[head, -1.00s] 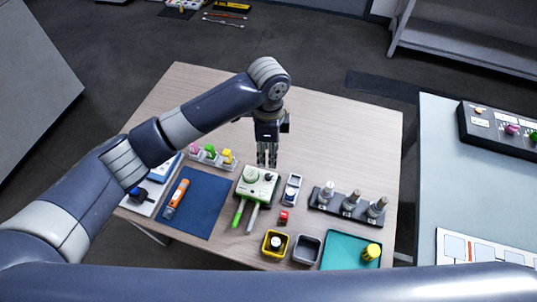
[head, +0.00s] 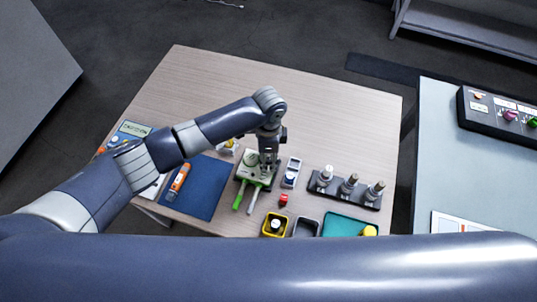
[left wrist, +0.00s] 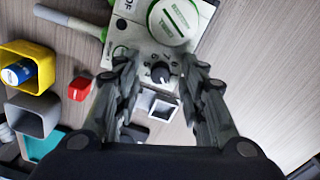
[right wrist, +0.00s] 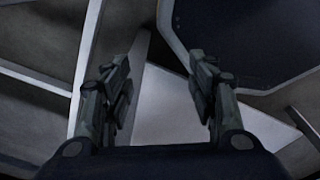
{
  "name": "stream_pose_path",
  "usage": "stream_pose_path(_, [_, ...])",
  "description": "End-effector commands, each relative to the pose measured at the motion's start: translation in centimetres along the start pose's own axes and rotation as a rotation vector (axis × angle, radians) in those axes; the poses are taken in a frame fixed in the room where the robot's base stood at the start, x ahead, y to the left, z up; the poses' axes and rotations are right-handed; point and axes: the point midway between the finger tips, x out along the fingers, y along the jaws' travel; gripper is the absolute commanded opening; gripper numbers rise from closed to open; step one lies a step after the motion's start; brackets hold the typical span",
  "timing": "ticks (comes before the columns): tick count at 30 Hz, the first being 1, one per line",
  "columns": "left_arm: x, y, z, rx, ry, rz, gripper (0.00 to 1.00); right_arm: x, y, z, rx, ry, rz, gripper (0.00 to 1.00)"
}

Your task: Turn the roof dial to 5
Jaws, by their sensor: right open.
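The green-and-white device (head: 246,173) stands near the middle of the table. Beside the dial is a large round white-and-green cap (left wrist: 175,18). My left gripper (head: 268,166) is over the device, pointing down. My right gripper (right wrist: 160,68) is open and empty, away from the table.
A red block (head: 283,200), a yellow bin (head: 274,225), a grey bin (head: 306,228) and a rack (head: 345,191) of sensors are nearby. An orange tool (head: 178,182) lies on a blue mat (head: 208,190). The table's back is clear.

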Motion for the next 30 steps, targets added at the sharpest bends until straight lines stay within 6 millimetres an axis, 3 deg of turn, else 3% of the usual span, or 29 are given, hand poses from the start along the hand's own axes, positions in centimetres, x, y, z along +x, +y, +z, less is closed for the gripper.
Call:
stream_pose_path(6, [0.1, 0.0, 0.0, 0.0, 0.0, 0.0, 0.38, 0.0, 0.0, -0.1, 0.0, 0.002, 0.0, 0.53])
stream_pose_path(11, [0.0, 0.0, 0.0, 0.0, -0.001, 0.0, 0.02, 0.0, 0.0, 0.3, 0.0, -0.006, -0.001, 0.53])
stream_pose_path(12, [0.0, 0.0, 0.0, 0.0, -0.001, 0.001, 0.0, 0.0, -0.1, 0.5, 0.0, -0.009, -0.001, 0.53])
stream_pose_path(23, [0.0, 0.0, 0.0, 0.036, -0.001, 0.0, 0.0, -0.1, -0.1, 1.1, 0.0, -0.017, -0.002, 0.53])
stream_pose_path(30, [0.0, 0.0, 0.0, 0.17, -0.004, 0.0, 0.0, -0.2, -0.1, 1.0, 0.0, -0.016, -0.002, 0.53])
